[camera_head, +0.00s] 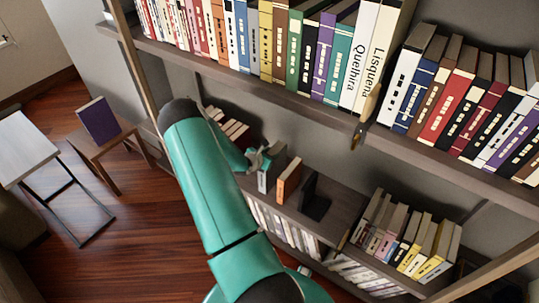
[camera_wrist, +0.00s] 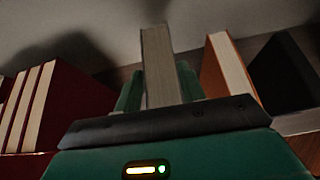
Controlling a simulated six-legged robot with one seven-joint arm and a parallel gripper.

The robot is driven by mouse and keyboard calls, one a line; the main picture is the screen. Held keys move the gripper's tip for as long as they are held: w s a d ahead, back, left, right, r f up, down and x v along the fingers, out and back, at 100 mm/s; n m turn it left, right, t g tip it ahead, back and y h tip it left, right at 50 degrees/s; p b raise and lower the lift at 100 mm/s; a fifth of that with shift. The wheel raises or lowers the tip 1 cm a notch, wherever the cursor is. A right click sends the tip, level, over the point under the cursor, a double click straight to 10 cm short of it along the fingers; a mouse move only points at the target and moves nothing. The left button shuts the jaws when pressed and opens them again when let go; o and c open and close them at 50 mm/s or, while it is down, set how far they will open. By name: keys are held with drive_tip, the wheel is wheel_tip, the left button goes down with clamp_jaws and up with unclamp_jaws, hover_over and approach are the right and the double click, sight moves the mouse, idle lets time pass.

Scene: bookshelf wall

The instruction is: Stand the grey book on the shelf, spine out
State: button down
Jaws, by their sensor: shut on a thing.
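The grey book (camera_head: 271,168) is upright in my gripper (camera_head: 256,158) at the lower shelf, in the gap between red books and an orange book. In the wrist view the grey book (camera_wrist: 158,66) stands between the two green fingers of my gripper (camera_wrist: 158,88), which are shut on it. Its pale page edge faces the wrist camera there. Its lower end is hidden behind the gripper body, and I cannot tell whether it touches the shelf board (camera_head: 338,213).
Left of the grey book stand red books (camera_wrist: 62,108). To its right are the orange book (camera_head: 289,180) and a black bookend (camera_head: 316,198). The upper shelf (camera_head: 285,102), full of books, overhangs this space. A small table with a purple book (camera_head: 98,121) stands at left.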

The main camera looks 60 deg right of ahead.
drive_tip(key=shift+d+f, duration=0.1)
idle(0.3)
drive_tip(key=c, duration=0.9)
unclamp_jaws()
drive_tip(key=shift+o, duration=0.7)
drive_tip(key=shift+f, duration=0.2)
drive_tip(key=v, duration=1.4)
drive_tip(key=shift+w+r, duration=0.1)
drive_tip(key=shift+w, duration=0.05)
